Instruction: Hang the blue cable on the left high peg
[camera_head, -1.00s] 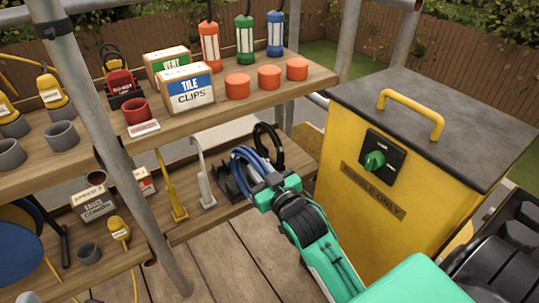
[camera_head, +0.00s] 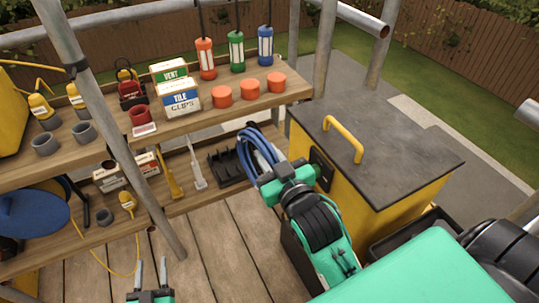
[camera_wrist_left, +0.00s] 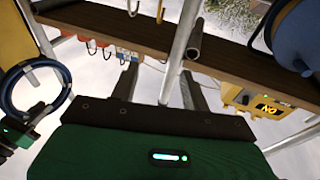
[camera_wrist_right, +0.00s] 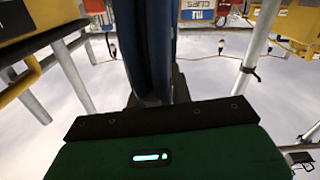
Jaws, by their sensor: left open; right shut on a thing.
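The blue cable (camera_head: 258,150) is a coil of several loops, held up in front of the lower shelf's right end. My right gripper (camera_head: 280,180) is shut on it. In the right wrist view the blue cable (camera_wrist_right: 160,50) stands between the fingers. In the left wrist view the coil of blue cable (camera_wrist_left: 35,75) hangs at the left. My left gripper (camera_head: 150,272) is open and empty, low at the bottom of the head view over the plank floor. Its fingers (camera_wrist_left: 158,85) are apart with nothing between them. I cannot tell which thing is the left high peg.
The lower shelf holds a black rack (camera_head: 230,168), a yellow hook-like stand (camera_head: 171,180) and a white one (camera_head: 197,172). A yellow box with a grey top (camera_head: 385,145) stands right of the cable. A steel pole (camera_head: 105,130) crosses before the shelves. The planks between are clear.

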